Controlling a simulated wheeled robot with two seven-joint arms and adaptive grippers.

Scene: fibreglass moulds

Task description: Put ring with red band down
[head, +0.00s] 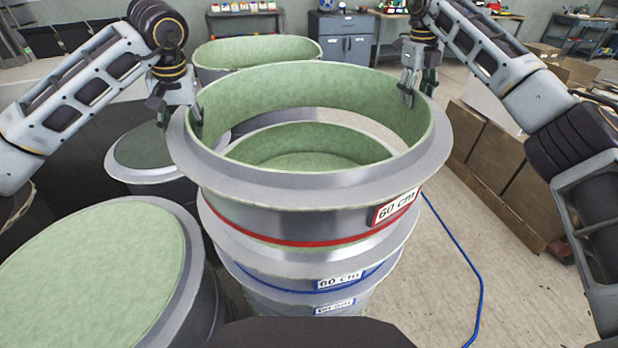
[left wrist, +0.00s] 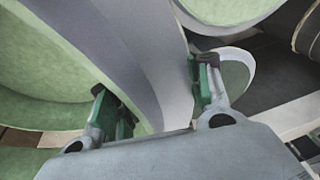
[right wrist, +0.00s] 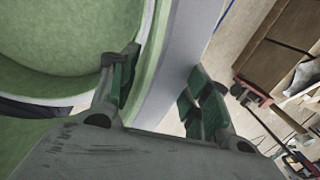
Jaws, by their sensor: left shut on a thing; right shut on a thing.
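The ring with red band (head: 300,192) is a wide grey ring with a green inner wall, a red stripe and a "60 cm" label. It is over a stack of blue-banded moulds (head: 262,272), in the head view. Its rim sits a little off the stack; I cannot tell whether it touches the mould below. My left gripper (head: 180,108) is shut on its left rim, with the wall between the fingers in the left wrist view (left wrist: 155,92). My right gripper (head: 420,85) is shut on its far right rim, also in the right wrist view (right wrist: 165,85).
A large green-topped mould (head: 95,270) stands at the front left, a smaller one (head: 150,148) behind it. Another green mould (head: 255,50) stands at the back. Cardboard boxes (head: 490,150) are on the right. A blue hose (head: 465,260) lies on the open floor right of the stack.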

